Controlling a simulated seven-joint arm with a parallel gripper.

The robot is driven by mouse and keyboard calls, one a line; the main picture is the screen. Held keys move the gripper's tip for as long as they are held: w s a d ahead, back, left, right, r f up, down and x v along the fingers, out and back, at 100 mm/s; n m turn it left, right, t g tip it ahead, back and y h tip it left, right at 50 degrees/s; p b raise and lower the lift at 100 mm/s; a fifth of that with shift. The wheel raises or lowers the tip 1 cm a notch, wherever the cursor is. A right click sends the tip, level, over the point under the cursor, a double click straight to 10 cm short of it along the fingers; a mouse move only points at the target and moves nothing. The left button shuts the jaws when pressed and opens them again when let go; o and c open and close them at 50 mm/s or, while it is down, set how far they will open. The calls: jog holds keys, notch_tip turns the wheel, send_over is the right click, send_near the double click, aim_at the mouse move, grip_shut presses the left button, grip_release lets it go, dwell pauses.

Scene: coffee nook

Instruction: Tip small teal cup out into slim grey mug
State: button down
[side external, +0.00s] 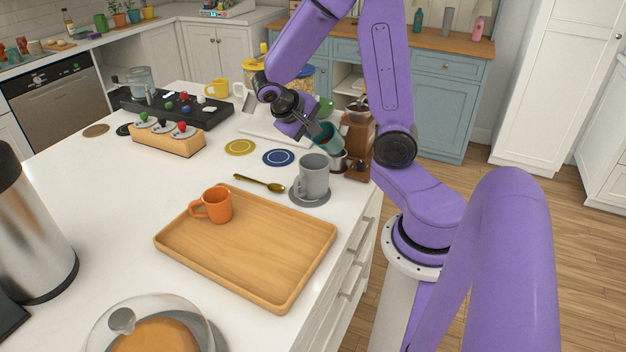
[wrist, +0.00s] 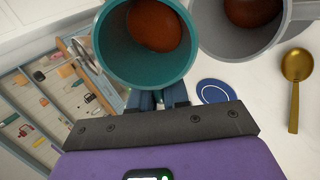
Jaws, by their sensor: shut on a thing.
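The small teal cup (side external: 327,138) is held in the air, just behind and above the slim grey mug (side external: 314,178). It looks tilted. My gripper (side external: 314,131) is shut on its side. The grey mug stands upright on a round grey coaster (side external: 310,198). In the wrist view the teal cup (wrist: 108,48) shows its open mouth, with a rounded reddish-brown patch inside. The grey mug (wrist: 211,36) beside it also shows a reddish-brown patch inside. I cannot tell whether these are liquid or solid. My gripper's fingers (wrist: 158,99) meet the teal cup's lower edge in that view.
A wooden tray (side external: 285,287) with an orange mug (side external: 217,203) lies in front. A gold spoon (side external: 259,183) lies left of the grey mug. Blue (side external: 278,158) and yellow (side external: 240,148) coasters lie behind it. A wooden grinder (side external: 357,142) stands close right of the teal cup.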

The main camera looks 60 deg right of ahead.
jog(key=shift+r, duration=0.1)
jog(key=shift+d, duration=0.15)
dwell(0.3)
jog(key=shift+s+d, duration=0.15)
jog(key=shift+d, duration=0.2)
jog(key=shift+a+h, duration=0.1)
jog(key=shift+h, duration=0.5)
jog(key=shift+h, duration=0.3)
jog(key=h, duration=0.1)
jog(key=g+h, duration=0.2)
jog(key=h, duration=0.1)
jog(key=shift+a+r, duration=0.25)
dwell(1.6)
